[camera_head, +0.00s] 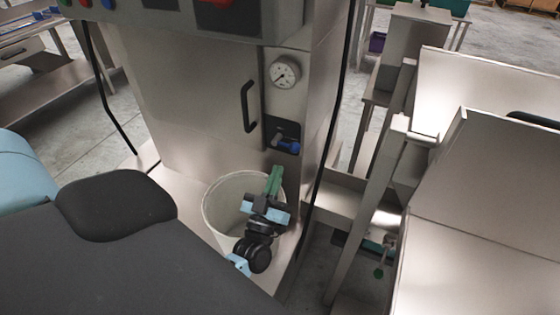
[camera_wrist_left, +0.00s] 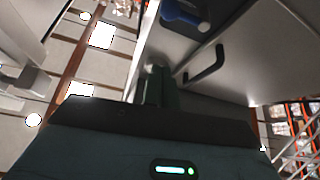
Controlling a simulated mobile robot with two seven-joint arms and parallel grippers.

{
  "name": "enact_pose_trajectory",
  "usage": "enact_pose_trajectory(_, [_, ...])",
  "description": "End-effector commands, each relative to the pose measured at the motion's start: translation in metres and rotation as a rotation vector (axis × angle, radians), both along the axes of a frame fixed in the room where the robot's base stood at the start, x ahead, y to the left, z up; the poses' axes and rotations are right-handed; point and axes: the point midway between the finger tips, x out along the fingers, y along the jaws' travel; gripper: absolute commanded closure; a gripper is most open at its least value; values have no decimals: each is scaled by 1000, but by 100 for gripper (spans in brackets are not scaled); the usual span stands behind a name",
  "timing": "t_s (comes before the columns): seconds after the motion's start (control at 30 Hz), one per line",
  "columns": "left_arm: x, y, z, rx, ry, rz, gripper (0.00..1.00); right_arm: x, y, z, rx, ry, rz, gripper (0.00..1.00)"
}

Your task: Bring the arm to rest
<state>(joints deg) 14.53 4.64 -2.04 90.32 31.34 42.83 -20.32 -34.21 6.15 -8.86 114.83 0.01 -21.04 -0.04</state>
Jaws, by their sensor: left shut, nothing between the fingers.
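My left gripper (camera_head: 275,180) shows in the head view, in front of the steel cabinet (camera_head: 195,115) and over the rim of a pale bucket (camera_head: 215,208). Its green fingers are together with nothing between them, pointing up toward a recess with a blue-handled valve (camera_head: 288,145). They look apart from the valve. In the left wrist view the fingers (camera_wrist_left: 160,85) stand close together, with the blue valve handle (camera_wrist_left: 182,18) beyond them. My right gripper is in neither view.
A round gauge (camera_head: 284,73) and a black door handle (camera_head: 248,106) are on the cabinet. A black cable hangs along its right edge. A large steel chute (camera_head: 480,190) on legs stands at the right. Bare floor (camera_head: 350,95) shows between them.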

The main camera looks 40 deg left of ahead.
Motion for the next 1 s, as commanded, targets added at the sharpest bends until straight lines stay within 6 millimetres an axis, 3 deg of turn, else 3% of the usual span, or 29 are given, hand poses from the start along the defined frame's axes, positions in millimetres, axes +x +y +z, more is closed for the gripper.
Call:
enact_pose_trajectory(0.47, [-3,-2,-1,1,3,-3,100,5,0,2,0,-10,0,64])
enact_pose_trajectory(0.63, [-17,-19,-18,18,111,-78,100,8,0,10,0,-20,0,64])
enact_pose_trajectory(0.77, [-49,-48,-49,42,315,-203,100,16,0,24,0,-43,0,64])
enact_pose_trajectory(1.0, [-147,-97,-112,71,768,-399,100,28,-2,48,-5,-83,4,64])
